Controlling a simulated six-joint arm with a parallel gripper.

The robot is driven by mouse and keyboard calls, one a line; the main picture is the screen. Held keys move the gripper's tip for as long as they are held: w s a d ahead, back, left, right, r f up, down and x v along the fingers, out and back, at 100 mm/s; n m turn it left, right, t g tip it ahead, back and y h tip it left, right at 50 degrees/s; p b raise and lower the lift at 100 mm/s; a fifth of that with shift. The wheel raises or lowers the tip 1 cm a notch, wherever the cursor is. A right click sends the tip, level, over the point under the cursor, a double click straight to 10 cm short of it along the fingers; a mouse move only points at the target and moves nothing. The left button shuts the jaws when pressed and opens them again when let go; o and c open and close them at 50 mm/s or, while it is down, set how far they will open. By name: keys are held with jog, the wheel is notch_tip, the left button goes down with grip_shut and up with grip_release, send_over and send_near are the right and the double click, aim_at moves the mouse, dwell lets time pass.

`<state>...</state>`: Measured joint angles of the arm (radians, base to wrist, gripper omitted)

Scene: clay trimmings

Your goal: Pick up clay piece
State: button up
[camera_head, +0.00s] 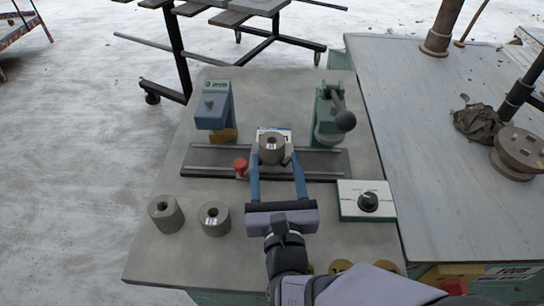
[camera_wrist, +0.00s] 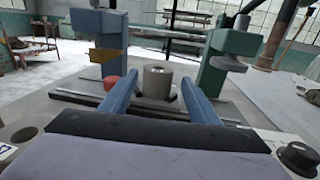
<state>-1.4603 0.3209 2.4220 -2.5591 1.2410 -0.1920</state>
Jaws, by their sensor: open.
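A grey-brown clay cylinder (camera_head: 272,154) with a hole in its top and a small label stands upright at the rail between the two machine posts. It also shows between the fingers in the wrist view (camera_wrist: 157,84). My gripper (camera_head: 273,161) is open, with one blue finger on each side of this piece. I cannot tell whether either finger touches it. Two similar clay cylinders stand at the front left of the table: one at the far left (camera_head: 165,216) and a labelled one (camera_head: 214,221) beside it.
A blue post (camera_head: 213,112) marked "0 mm" stands left of the held spot, and a green press with a black knob (camera_head: 328,115) stands right. A red knob (camera_head: 241,167) sits on the rail. A dial box (camera_head: 366,201) is at the right.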

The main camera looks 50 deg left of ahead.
aim_at(272, 141)
jog(key=shift+f, duration=0.5)
jog(key=shift+r+p+x, duration=0.2)
jog(key=shift+p+x, duration=0.4)
jog(key=shift+x, duration=3.1)
jog(key=shift+s+a, duration=0.1)
jog(key=c, duration=1)
jog(key=shift+r, duration=0.15)
